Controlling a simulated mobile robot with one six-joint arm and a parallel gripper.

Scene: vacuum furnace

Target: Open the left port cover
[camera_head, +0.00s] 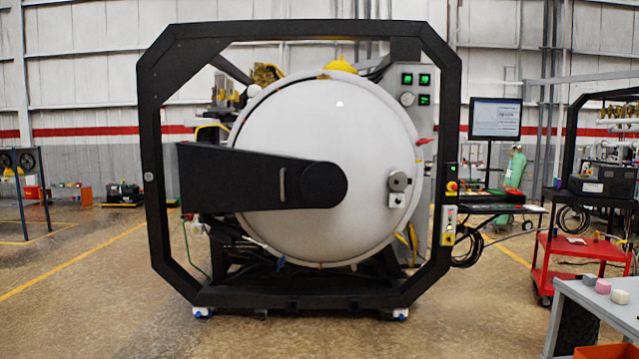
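A vacuum furnace stands ahead of me, its round white door (330,130) closed inside a black octagonal frame (152,170). A wide black hinge arm (230,178) reaches from the left across the door and ends in a rounded tip near its middle. A small vertical handle (282,184) sits on that arm. A small round metal fitting (398,181) with a pale block below it sits at the door's right side. I cannot tell which part is the left port cover. My gripper is not in view.
A control panel (416,88) with green displays and a monitor (495,118) stand right of the door. A red cart (570,248) and a grey table (605,300) with small blocks are at the right. The floor before the furnace is clear.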

